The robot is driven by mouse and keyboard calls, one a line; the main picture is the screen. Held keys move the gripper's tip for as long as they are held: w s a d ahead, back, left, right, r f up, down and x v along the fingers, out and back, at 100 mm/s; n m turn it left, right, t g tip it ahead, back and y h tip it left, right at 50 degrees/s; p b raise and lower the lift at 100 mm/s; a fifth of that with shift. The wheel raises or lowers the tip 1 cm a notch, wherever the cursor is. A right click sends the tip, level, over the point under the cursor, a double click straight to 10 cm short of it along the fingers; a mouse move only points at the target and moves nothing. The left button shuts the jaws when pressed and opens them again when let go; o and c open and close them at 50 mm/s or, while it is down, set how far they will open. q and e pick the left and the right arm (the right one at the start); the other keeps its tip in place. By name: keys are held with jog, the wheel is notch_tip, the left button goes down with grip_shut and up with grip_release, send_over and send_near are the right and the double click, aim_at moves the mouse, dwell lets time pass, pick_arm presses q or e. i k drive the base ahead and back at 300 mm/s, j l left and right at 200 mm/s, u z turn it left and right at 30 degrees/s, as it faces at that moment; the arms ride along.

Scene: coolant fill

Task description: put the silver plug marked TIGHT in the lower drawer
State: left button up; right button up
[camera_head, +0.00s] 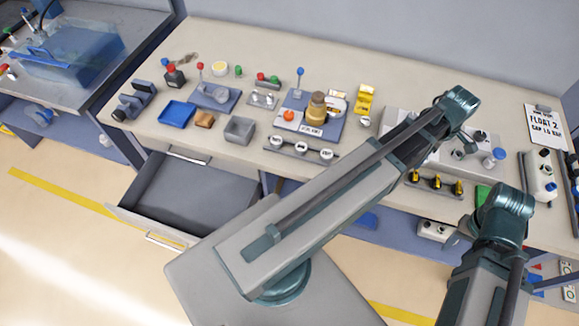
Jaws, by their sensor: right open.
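Three silver plugs (300,149) stand in a dark rack at the front edge of the bench, each with a small white label. The labels are too small to read, so I cannot tell which is marked TIGHT. The lower drawer (180,200) is pulled out below the bench at left, and its visible floor is empty. My right gripper (457,238) is at the lower right, by the bench's front edge, partly hidden by my arm. It is open and far to the right of the plugs and drawer. My left gripper is not visible; my left arm crosses the middle.
A grey bin (239,130) and a blue tray (176,114) stand left of the plugs. A blue-grey fixture with a brass cap (316,106) stands behind them. A rack of yellow-topped parts (436,184) is at right. Floor is clear left of the drawer.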

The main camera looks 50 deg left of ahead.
aim_at(208, 223)
jog(key=k+u, duration=0.1)
jog(key=u, duration=2.3)
